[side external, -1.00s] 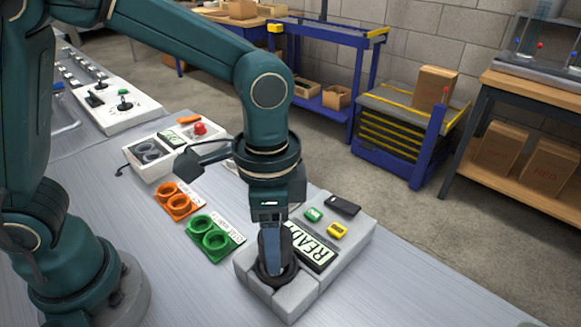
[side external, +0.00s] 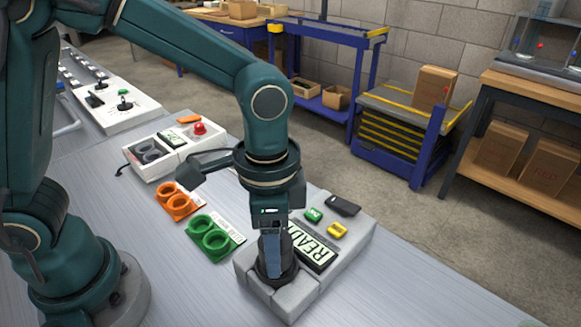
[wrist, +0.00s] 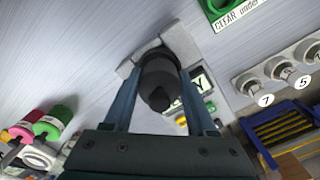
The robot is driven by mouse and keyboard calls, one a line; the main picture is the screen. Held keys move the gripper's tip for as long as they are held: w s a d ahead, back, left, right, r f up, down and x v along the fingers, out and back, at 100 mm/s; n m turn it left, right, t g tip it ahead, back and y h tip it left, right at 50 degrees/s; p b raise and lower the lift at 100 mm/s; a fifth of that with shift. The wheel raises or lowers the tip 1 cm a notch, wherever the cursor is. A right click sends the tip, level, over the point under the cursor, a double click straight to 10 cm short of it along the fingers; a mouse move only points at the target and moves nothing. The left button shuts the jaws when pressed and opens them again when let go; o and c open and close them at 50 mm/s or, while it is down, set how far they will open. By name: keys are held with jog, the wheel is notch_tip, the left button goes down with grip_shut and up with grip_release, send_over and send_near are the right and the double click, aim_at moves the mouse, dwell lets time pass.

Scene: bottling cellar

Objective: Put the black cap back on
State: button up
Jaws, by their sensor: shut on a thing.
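My gripper (side external: 273,272) points down over the left end of a grey block (side external: 345,258) with a READY display (side external: 310,246). Its fingers are shut on the black cap (wrist: 160,76), which shows between them in the wrist view. The cap sits at the notched corner of the block, which also shows in the wrist view (wrist: 180,40).
Beside the block lie a green plate with two rings (side external: 210,238) and an orange one (side external: 176,203). A green button (side external: 313,215) and a yellow button (side external: 337,230) are on the block. A white box with a red button (side external: 199,129) stands behind. The front bench is clear.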

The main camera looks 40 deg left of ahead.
jog(key=shift+f, duration=1)
dwell(1.1)
jog(key=o, duration=1.2)
jog(key=shift+o, duration=0.7)
jog(key=shift+r, duration=3.1)
grip_shut()
jog(key=shift+f, duration=0.1)
